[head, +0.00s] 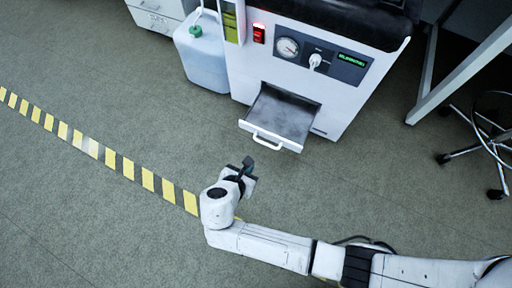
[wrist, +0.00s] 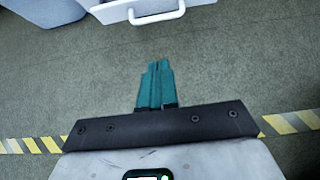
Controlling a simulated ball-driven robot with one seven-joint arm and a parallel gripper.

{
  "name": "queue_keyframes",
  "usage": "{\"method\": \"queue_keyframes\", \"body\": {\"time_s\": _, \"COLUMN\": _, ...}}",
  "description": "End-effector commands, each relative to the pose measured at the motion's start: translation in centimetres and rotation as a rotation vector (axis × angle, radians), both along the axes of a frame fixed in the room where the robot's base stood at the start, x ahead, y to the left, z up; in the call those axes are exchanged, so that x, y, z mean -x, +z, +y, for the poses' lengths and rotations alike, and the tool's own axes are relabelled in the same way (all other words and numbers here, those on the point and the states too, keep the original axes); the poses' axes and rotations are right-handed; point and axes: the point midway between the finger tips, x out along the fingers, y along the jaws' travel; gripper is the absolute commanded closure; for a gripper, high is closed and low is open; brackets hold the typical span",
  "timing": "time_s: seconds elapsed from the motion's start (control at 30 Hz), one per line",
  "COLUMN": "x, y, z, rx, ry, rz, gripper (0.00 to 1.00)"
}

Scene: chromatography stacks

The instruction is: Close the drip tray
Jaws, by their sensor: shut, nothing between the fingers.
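The drip tray (head: 281,113) is a dark-lined drawer with a white front, pulled out of the low front of the white machine (head: 306,62). A white bar handle (head: 267,142) sits on its front. In the wrist view, the tray's white front (wrist: 118,10) and its handle (wrist: 157,14) show at the top edge, and the rest is cut off. My gripper (head: 248,163) is in front of the tray, a little below the handle in the head view, and apart from it. Its teal fingers (wrist: 156,84) are together with nothing between them.
A bluish-white jug (head: 203,55) with a green cap stands left of the machine. A white table leg (head: 424,78) and a wheeled stool (head: 487,137) are at the right. Yellow-black tape (head: 110,158) crosses the open grey floor at the left.

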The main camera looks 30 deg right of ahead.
Motion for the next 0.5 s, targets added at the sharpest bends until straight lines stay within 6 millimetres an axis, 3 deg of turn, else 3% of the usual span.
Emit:
{"method": "queue_keyframes", "body": {"time_s": 0.17, "x": -0.5, "y": -1.3, "z": -0.6, "rx": 0.008, "ry": 0.009, "rz": 0.004, "gripper": 1.00}}
{"method": "queue_keyframes", "body": {"time_s": 0.5, "x": -3.2, "y": -6.1, "z": -4.1, "rx": 0.005, "ry": 0.006, "rz": 0.004, "gripper": 1.00}}
